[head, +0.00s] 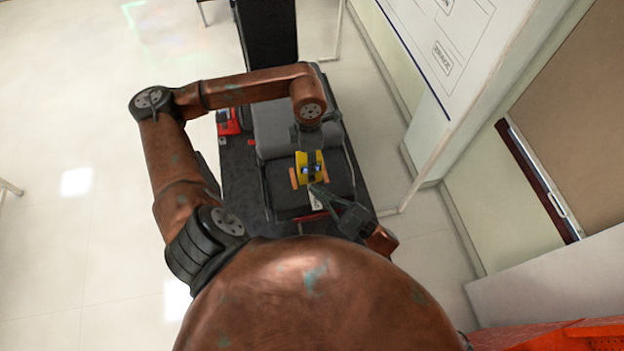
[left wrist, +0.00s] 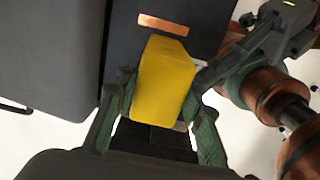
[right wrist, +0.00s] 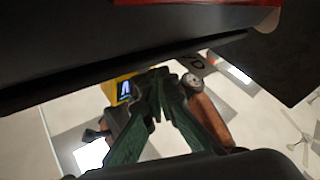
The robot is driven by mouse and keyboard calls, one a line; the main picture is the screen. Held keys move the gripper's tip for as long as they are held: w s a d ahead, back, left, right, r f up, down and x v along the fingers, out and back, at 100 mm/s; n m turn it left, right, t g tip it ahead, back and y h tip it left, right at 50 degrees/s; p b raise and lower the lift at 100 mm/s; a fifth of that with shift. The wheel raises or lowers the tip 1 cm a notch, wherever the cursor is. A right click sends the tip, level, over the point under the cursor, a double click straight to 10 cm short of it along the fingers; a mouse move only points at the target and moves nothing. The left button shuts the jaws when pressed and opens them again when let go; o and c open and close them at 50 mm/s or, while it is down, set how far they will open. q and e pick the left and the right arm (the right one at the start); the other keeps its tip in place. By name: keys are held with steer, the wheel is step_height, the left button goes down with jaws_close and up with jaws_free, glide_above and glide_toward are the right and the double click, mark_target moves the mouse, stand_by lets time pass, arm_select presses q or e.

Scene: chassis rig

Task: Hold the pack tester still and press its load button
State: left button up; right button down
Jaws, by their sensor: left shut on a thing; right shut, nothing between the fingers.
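The yellow pack tester (head: 319,159) is on the dark grey block in the head view, with small lit blue displays on its dark face. My left gripper (left wrist: 162,95) is shut on the tester, one finger on each side of its yellow body in the left wrist view. My right gripper (head: 314,188) is shut and empty, its tips close to the tester's near side. In the right wrist view the right fingertips (right wrist: 158,74) are beside the tester (right wrist: 115,84) and its lit display. I cannot tell whether they touch it. The load button is not distinguishable.
Copper-coloured strips (left wrist: 162,23) show beside the tester on the dark block (head: 282,205). A red object (head: 228,122) lies on the dark bench top at left. A whiteboard (head: 440,40) and wall stand to the right. Open floor lies to the left.

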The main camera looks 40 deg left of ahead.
steer(key=shift+s+d, duration=0.15)
steer(key=shift+d, duration=0.05)
steer(key=shift+s+d, duration=0.8)
steer(key=shift+d, duration=0.2)
steer(key=shift+s+d, duration=0.8)
steer(key=shift+d, duration=0.15)
arm_select(q)
steer(key=o, duration=1.4)
